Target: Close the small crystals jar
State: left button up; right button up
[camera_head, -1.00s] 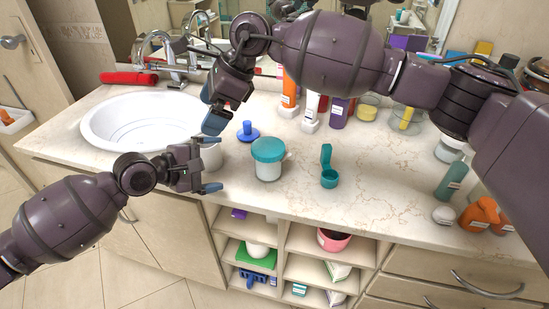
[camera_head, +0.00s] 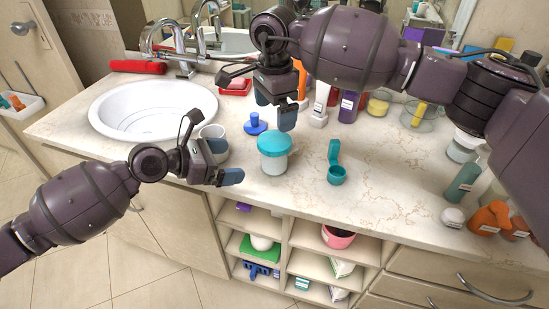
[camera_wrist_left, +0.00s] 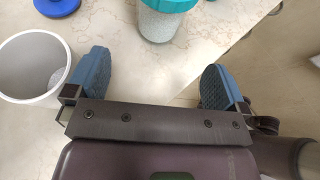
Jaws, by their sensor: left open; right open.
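A clear jar of whitish crystals (camera_head: 273,166) stands on the counter with a teal lid (camera_head: 272,144) on top; whether the lid is fully seated I cannot tell. It also shows in the left wrist view (camera_wrist_left: 160,25), its top cut off. My left gripper (camera_head: 222,161) is open and empty, left of this jar and apart from it. My right gripper (camera_head: 275,106) is open, pointing down, above and behind the lid in the head view.
A white cup (camera_head: 207,133) stands close beside my left gripper's far finger. A blue knobbed lid (camera_head: 255,124) lies behind the jar. The sink (camera_head: 110,104) is at left, bottles at the back. Bare counter lies right of the teal container.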

aim_at(274, 140)
pick_arm(q)
jog(key=x, duration=1.1)
jog(key=shift+r, duration=0.1)
jog(key=shift+a, duration=0.1)
jog(key=c, duration=1.8)
pick_arm(e)
jog(key=n, duration=0.4)
jog(key=shift+n, duration=0.3)
jog(key=shift+f, duration=4)
